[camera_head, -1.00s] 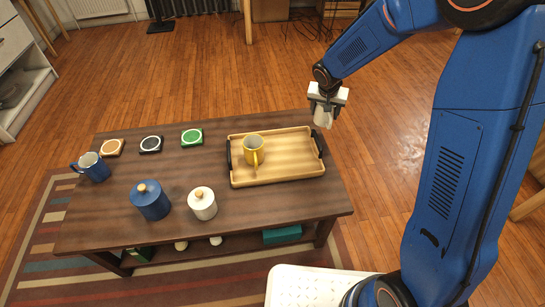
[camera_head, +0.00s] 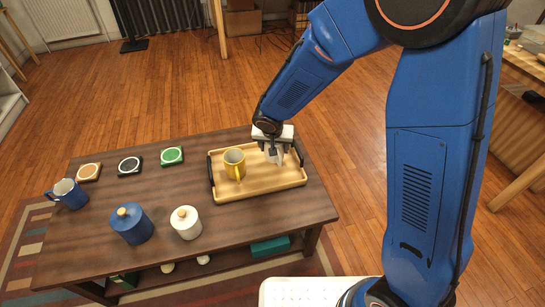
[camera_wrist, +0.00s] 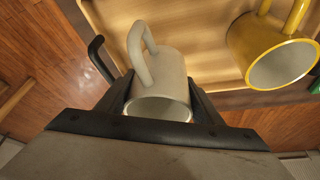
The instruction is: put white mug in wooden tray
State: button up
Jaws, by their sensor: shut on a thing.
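My gripper (camera_head: 274,155) is shut on the white mug (camera_wrist: 162,85), with a finger on each side of it in the wrist view. In the head view the white mug (camera_head: 272,152) hangs below my gripper, partly hidden by the fingers, over the right part of the wooden tray (camera_head: 262,183). I cannot tell whether the mug touches the tray floor. A yellow mug (camera_head: 234,164) stands in the left part of the tray; it also shows in the wrist view (camera_wrist: 275,55), to the right of the white mug and apart from it.
The tray has dark handles at its left and right ends. On the dark wooden table (camera_head: 85,220) are a blue jar (camera_head: 131,224), a white jar (camera_head: 186,223), a blue mug (camera_head: 70,194) and three coasters (camera_head: 130,165). The tray's front middle is clear.

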jog(key=shift+f, duration=2.25)
jog(key=shift+f, duration=0.15)
jog(key=o, duration=1.3)
jog(key=shift+c, duration=0.2)
jog(key=v, duration=1.2)
jog(key=shift+d, duration=0.1)
